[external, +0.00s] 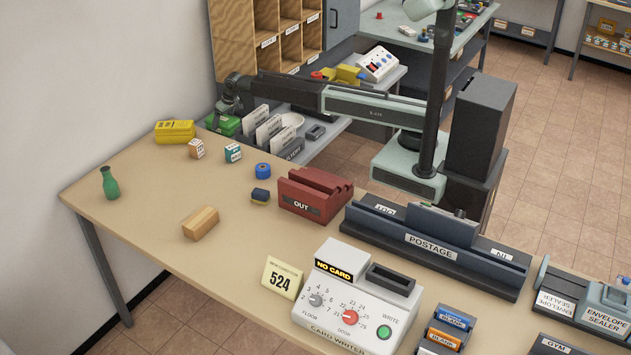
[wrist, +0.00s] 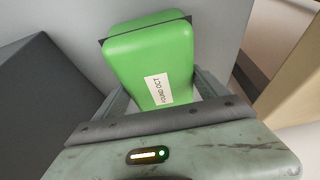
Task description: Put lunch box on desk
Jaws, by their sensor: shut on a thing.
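A green box (wrist: 150,58) with a white label, which looks like the lunch box, is between my gripper's fingers (wrist: 170,92) in the wrist view. My gripper is shut on it. In the external view the green box (external: 224,125) is just under my gripper (external: 226,108), at the back edge of the tan desk (external: 140,230). Whether it rests on the grey side table or hangs above it I cannot tell. The desk's far left end holds a yellow box (external: 175,131).
Two small label cubes (external: 233,153), a blue roll (external: 263,170), a green vase (external: 110,183) and a wooden block (external: 201,223) stand on the desk. An OUT tray (external: 315,193) and the card writer (external: 355,295) are nearer the right. Upright letters (external: 268,131) stand right of the green box. The desk's left middle is clear.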

